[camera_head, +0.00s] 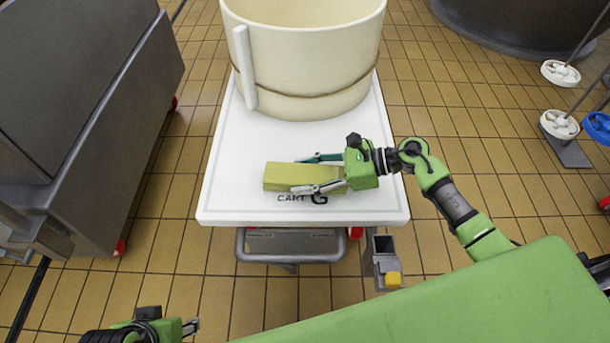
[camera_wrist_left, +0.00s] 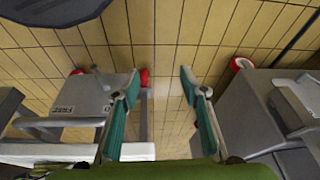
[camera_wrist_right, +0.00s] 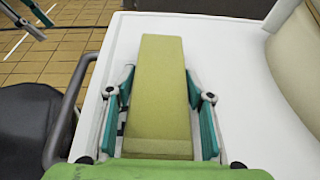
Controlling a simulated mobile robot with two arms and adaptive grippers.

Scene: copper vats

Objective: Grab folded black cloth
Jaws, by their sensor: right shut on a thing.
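A yellow-green rectangular block (camera_head: 283,177) lies on the white cart top (camera_head: 235,160), near its front edge. My right gripper (camera_head: 300,174) is shut on the block, with one finger along each long side. The right wrist view also shows the block (camera_wrist_right: 158,95) between the two fingers, its far end reaching past the fingertips. My left gripper (camera_wrist_left: 160,75) is open and empty above the floor, left of the cart. Only part of it shows at the bottom left of the head view. I see no folded black cloth in any view.
A large cream tub (camera_head: 305,70) stands on the cart behind the block. A grey metal cabinet (camera_head: 95,110) is at the left, with tiled floor between it and the cart. Blue and white handwheels (camera_head: 560,124) are at the far right. The cart top left of the block is clear.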

